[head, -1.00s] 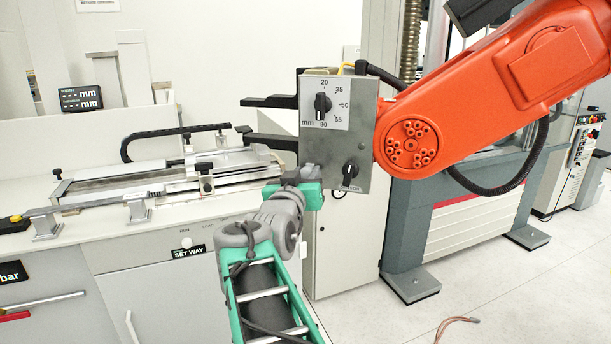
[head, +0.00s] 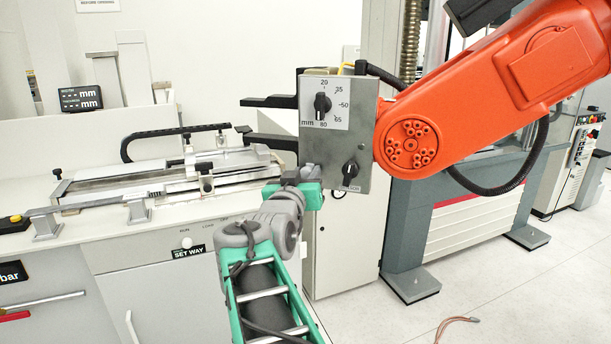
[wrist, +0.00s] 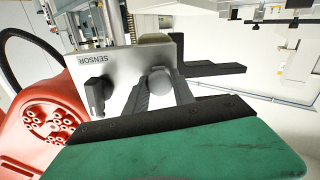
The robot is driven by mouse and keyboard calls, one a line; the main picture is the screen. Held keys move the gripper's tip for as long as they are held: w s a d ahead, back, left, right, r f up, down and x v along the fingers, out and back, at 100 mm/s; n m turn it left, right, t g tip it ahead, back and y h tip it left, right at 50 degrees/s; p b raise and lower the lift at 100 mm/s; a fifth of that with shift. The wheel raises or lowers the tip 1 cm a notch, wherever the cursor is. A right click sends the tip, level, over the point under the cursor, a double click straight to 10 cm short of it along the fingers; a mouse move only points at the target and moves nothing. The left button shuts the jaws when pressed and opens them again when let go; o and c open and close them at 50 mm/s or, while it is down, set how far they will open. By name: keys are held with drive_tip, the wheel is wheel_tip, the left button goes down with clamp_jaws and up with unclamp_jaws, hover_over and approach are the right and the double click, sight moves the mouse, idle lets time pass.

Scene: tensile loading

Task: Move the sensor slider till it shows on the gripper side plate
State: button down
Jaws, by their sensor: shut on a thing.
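The gripper side plate (head: 367,125) is a grey metal panel on the end of the orange arm. It has a dial (head: 322,102) marked in mm and a lower black knob (head: 350,170). In the wrist view the plate (wrist: 125,62) appears upside down, with the word SENSOR beside the black knob (wrist: 97,93). My gripper (head: 308,177) is at the plate's lower left corner. In the wrist view its dark fingers (wrist: 163,88) are shut on a grey rounded piece (wrist: 160,76) at the plate, apart from the black knob. I cannot tell for sure whether this piece is the sensor slider.
The orange arm (head: 520,75) fills the upper right, with black jaws (head: 268,102) pointing left from the plate. A bench (head: 110,235) with a metal fixture (head: 100,185) stands at left. A grey testing machine (head: 405,240) is behind. The floor at lower right is mostly clear.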

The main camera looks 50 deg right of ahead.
drive_tip(key=shift+b, duration=0.6)
drive_tip(key=shift+r, duration=0.35)
drive_tip(key=c, duration=1.1)
unclamp_jaws()
